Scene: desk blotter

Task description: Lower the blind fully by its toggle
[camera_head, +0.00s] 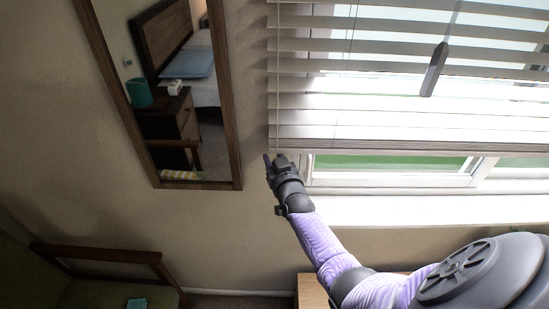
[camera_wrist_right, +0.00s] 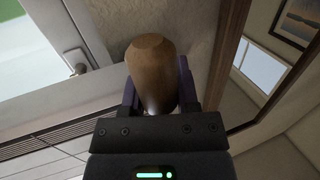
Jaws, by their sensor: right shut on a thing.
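The blind (camera_head: 395,95) hangs over the window with its slats spread apart and its bottom rail (camera_head: 400,147) above the sill. My right gripper (camera_head: 274,160) is at the blind's lower left corner, in front of the wall. In the right wrist view, the wooden toggle (camera_wrist_right: 152,75) sits between the fingers of my right gripper (camera_wrist_right: 155,95), which is shut on it. The blind also shows at the lower left of the right wrist view (camera_wrist_right: 45,145). A grey tilt wand (camera_head: 434,70) hangs in front of the slats. My left gripper is out of view.
A wood-framed mirror (camera_head: 236,120) hangs on the wall left of the blind and also shows in the right wrist view (camera_wrist_right: 238,65). The white window sill (camera_head: 420,210) lies below. A green chair (camera_head: 100,285) stands at lower left.

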